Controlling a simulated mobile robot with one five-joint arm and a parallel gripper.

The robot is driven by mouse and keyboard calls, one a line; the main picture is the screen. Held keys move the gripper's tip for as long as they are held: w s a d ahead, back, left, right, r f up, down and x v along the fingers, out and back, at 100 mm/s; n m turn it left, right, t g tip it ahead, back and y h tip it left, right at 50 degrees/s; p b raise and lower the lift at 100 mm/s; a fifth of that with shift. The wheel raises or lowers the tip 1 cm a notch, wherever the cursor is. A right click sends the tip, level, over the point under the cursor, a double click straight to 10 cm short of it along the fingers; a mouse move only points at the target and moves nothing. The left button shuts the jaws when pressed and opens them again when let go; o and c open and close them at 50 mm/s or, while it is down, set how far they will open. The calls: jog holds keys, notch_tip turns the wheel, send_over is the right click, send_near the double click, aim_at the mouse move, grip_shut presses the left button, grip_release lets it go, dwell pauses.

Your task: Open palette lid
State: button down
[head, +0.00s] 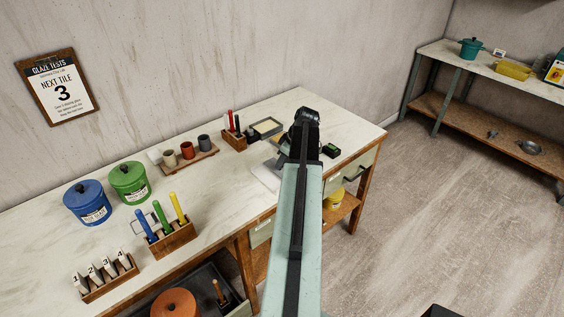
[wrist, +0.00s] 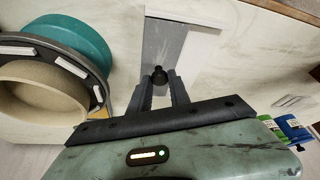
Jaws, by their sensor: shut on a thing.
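In the wrist view my gripper (wrist: 160,84) has its two dark fingers around a small black knob (wrist: 159,74), shut on it. The knob is on a flat grey panel (wrist: 164,42), which looks like the palette lid, with a white panel (wrist: 198,58) showing beside it. I cannot tell whether the lid is raised. In the head view my gripper (head: 304,140) is at the right part of the worktop, and my arm hides most of what is under it. A pale flat piece (head: 265,175) shows left of the arm.
In the head view a wooden holder (head: 234,141), a shallow tray (head: 267,128) and a cup rack (head: 190,160) stand left of my gripper.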

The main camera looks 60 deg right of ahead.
jog(key=a, duration=0.1)
jog(key=w+a, duration=0.1)
jog(key=a, duration=0.3)
jog(key=shift+w+a, duration=0.15)
jog(key=shift+w, duration=0.2)
jog(key=c, duration=1.2)
grip_release()
jog(key=p+v, duration=0.7)
jog(key=shift+r, duration=0.4)
jog(key=shift+s, duration=0.15)
